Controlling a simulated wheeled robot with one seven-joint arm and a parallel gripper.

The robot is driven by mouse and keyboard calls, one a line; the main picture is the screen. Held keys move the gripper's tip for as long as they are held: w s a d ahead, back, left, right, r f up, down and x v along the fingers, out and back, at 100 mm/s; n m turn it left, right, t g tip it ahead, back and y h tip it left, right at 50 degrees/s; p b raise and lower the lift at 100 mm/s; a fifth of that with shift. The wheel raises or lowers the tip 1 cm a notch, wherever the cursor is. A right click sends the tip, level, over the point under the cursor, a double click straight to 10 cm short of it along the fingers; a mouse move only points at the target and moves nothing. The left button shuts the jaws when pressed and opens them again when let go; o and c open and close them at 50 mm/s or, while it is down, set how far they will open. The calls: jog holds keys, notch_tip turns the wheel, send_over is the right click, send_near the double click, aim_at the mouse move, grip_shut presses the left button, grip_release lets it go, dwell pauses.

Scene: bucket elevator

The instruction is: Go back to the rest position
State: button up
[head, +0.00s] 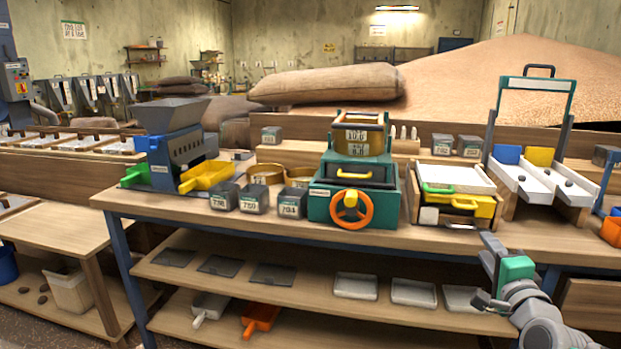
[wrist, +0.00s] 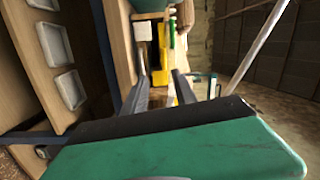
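My gripper (head: 489,250) is in front of the workbench at the lower right of the head view, near the bench's front edge and below the white-topped box with yellow and green handles (head: 455,180). In the wrist view, my gripper's two dark fingers (wrist: 161,80) stand apart with nothing held between them. Bench items in the background show through the gap. My gripper's teal housing fills the bottom of the wrist view.
The workbench (head: 240,225) holds a teal machine with an orange handwheel (head: 351,208), a grey hopper machine (head: 178,145) and a white twin-chute stand (head: 540,180). White trays (head: 413,291) lie on the shelf below, left of my gripper. A grain heap (head: 540,80) rises behind.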

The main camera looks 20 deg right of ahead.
jog(key=w+a+r+n+g+y+p, duration=0.1)
jog(key=w+a+n+g+y+p, duration=0.15)
jog(key=a+n+p, duration=0.4)
jog(key=w+a+r+n+g+y+p, duration=0.1)
jog(key=w+a+r+y+p, duration=0.2)
jog(key=a, duration=0.6)
jog(key=w+a+n+g+y+p, duration=0.1)
jog(key=w+a+n+g+p, duration=0.2)
jog(key=a+p, duration=0.4)
jog(key=s+a+r+n+g+p, duration=0.2)
jog(key=s+a+n+g+p, duration=0.1)
jog(key=s+a+n+p, duration=0.2)
jog(key=s+a+r+n+g+p, duration=0.2)
jog(key=s+a+n+g+p, duration=0.1)
jog(key=s+a+n+p, duration=0.2)
jog(key=s+a+y+p, duration=0.1)
jog(key=s+a+p, duration=0.1)
jog(key=s+a, duration=0.2)
jog(key=shift+a+r+n+g, duration=0.25)
jog(key=shift+a+n+g, duration=0.1)
jog(key=shift+a, duration=0.5)
jog(key=shift+s, duration=0.1)
